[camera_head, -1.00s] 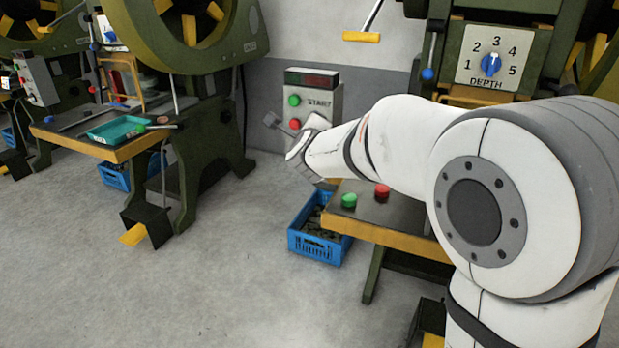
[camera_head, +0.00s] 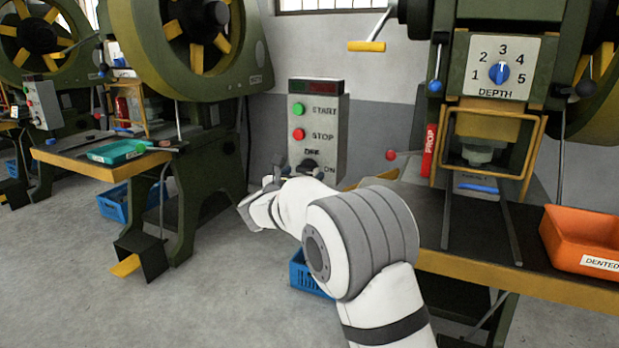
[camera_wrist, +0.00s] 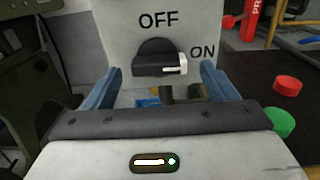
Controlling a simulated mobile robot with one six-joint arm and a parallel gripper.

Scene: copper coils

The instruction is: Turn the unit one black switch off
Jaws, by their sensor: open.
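The black rotary switch (camera_head: 309,166) is low on a grey control box (camera_head: 318,118), below the green START and red STOP buttons. In the wrist view the switch (camera_wrist: 153,58) fills the middle, with OFF printed above and ON to its right. Its white mark lies level and points right, toward ON. My gripper (camera_wrist: 160,68) is open and empty, its two blue-grey fingers either side of the switch in the picture. I cannot tell how far the tips are from the box. In the head view my gripper (camera_head: 262,190) is just left of and below the switch.
A press with a DEPTH dial (camera_head: 499,73) stands right, with a red PROP bar (camera_head: 430,151) and an orange DENTED bin (camera_head: 590,240) on its table. A red button (camera_wrist: 287,85) and a green button (camera_wrist: 279,123) are right of my gripper. A blue crate (camera_head: 306,275) is below.

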